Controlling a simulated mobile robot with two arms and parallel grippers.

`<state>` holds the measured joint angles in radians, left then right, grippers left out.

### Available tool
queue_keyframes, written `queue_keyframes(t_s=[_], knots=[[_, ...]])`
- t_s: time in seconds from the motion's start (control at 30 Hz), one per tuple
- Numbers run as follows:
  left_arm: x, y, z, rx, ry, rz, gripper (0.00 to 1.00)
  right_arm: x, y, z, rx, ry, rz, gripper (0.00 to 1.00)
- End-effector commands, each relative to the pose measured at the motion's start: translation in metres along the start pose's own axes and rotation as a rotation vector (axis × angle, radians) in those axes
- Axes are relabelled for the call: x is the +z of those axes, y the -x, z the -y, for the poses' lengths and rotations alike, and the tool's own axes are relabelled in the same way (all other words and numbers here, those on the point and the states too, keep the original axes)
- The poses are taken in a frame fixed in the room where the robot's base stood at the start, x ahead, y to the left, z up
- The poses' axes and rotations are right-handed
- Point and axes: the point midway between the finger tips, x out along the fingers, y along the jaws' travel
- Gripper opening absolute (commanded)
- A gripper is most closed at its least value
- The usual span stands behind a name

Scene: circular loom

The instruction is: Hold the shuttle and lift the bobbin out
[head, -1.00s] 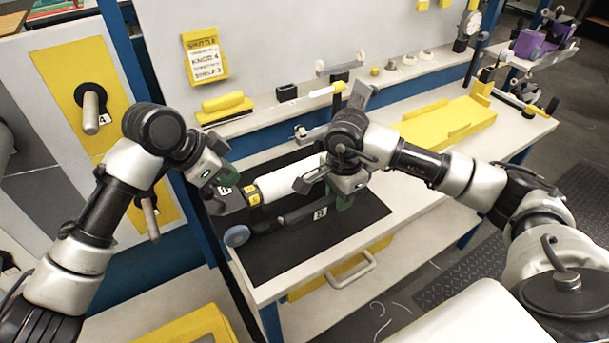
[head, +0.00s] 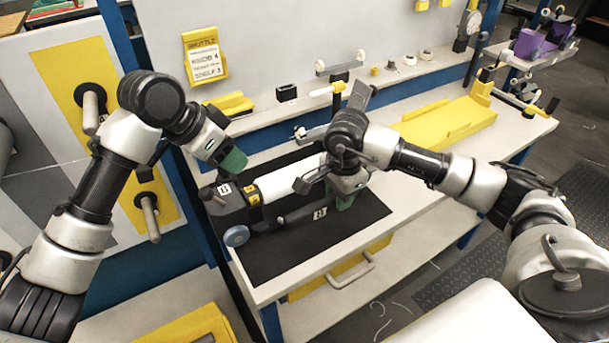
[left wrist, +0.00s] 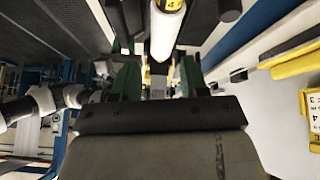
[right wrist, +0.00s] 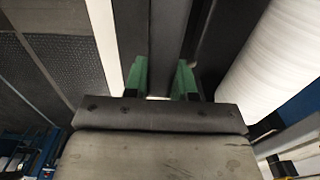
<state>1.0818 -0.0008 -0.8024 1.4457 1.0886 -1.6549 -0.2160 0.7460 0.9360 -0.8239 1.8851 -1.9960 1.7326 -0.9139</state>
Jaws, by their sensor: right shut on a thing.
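The dark shuttle (head: 232,213) lies on a black mat on the bench. The white bobbin (head: 284,182), with a yellow band at its left end, lies lengthwise in it. My left gripper (head: 236,163) is above the bobbin's left end, apart from it. In the left wrist view its green fingers (left wrist: 158,78) are spread and empty, with the bobbin (left wrist: 163,38) beyond. My right gripper (head: 346,192) is at the shuttle's right part. In the right wrist view its fingers (right wrist: 161,78) are shut on the shuttle's dark side bar (right wrist: 164,40), beside the bobbin (right wrist: 272,58).
The black mat (head: 262,262) has bare room in front of the shuttle. A yellow tray (head: 445,122) lies to the right on the bench. A ledge behind carries a yellow block (head: 230,103) and small parts. A drawer handle (head: 352,270) sticks out below the bench front.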

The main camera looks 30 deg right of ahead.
Motion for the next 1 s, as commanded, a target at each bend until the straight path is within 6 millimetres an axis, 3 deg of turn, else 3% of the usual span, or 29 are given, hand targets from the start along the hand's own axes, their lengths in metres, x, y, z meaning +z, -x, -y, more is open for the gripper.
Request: queue_keyframes(t_s=[0.03,0.3,1.0], knots=[[0.0,-0.003,-0.001,-0.004,0.075,0.003,0.52,0.002,-0.005,-0.002,0.01,0.007,0.006,0.0],[-0.002,-0.012,-0.003,-0.048,0.617,0.013,0.89,0.003,-0.005,-0.002,0.01,0.007,0.007,0.0],[-0.008,-0.031,-0.011,-0.169,2.053,-0.097,0.89,0.003,-0.005,-0.002,0.01,0.008,0.007,0.0]])
